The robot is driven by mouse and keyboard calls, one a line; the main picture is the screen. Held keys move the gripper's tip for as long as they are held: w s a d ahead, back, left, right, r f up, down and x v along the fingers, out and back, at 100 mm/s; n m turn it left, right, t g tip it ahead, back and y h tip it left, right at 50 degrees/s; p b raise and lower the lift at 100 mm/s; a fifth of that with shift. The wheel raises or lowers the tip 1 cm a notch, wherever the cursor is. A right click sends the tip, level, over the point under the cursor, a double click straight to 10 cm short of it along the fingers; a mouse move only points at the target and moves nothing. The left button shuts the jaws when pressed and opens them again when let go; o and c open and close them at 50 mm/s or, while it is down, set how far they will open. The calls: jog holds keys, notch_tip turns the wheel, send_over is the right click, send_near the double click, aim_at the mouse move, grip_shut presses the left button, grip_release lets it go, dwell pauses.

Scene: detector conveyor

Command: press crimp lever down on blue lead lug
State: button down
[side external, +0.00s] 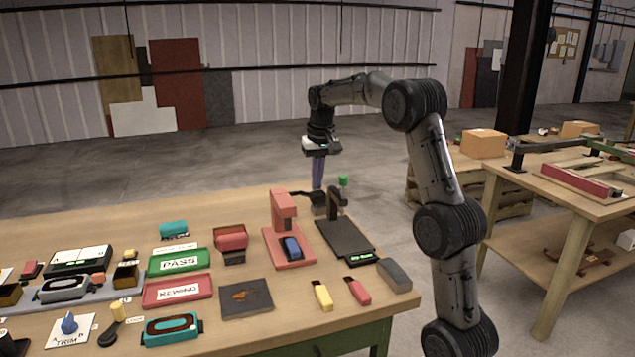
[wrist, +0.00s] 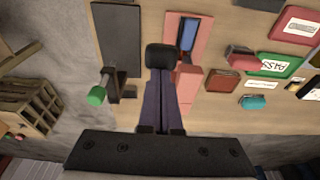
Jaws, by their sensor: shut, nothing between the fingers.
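A red press-like stand (side external: 283,212) stands on the table, with a blue piece (side external: 291,248) on its base; I cannot tell whether this piece is the blue lead lug. In the wrist view the red stand (wrist: 187,88) and blue piece (wrist: 187,35) lie just right of my fingers. A black rounded pad (wrist: 160,57), perhaps the lever's end, shows just beyond my fingertips; a dark arm (side external: 300,194) shows beside the stand in the side view. My gripper (side external: 318,186) is shut and empty, pointing down behind the stand; it shows also in the wrist view (wrist: 163,85). Contact is unclear.
A dark plate (side external: 345,240) with a black post and green knob (side external: 343,181) stands close to the right. PASS (side external: 180,262) and REWIND (side external: 178,291) trays lie left. Yellow (side external: 323,295) and red (side external: 358,290) pieces lie in front.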

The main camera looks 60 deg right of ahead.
aim_at(317, 201)
jog(key=shift+f, duration=3.1)
jog(key=shift+r, duration=5.65)
jog(key=shift+w+a, duration=0.1)
jog(key=shift+a, duration=0.05)
jog(key=s+a+r+n+t, duration=0.1)
jog(key=s+a+r+n, duration=0.2)
jog(key=a, duration=0.7)
jog(key=s+a+r+n+t, duration=0.1)
jog(key=s+a+r+t, duration=0.15)
jog(key=a+r, duration=0.55)
jog(key=s+a+f+n, duration=0.3)
jog(key=s+a+f, duration=0.3)
jog(key=s+a, duration=0.35)
jog(key=s+a+f+n+y, duration=0.1)
jog(key=s+a+f+n, duration=0.1)
jog(key=s+f, duration=0.6)
notch_tip(317, 201, down, 3)
jog(key=shift+a+f+y, duration=0.2)
jog(key=shift+a+y, duration=0.1)
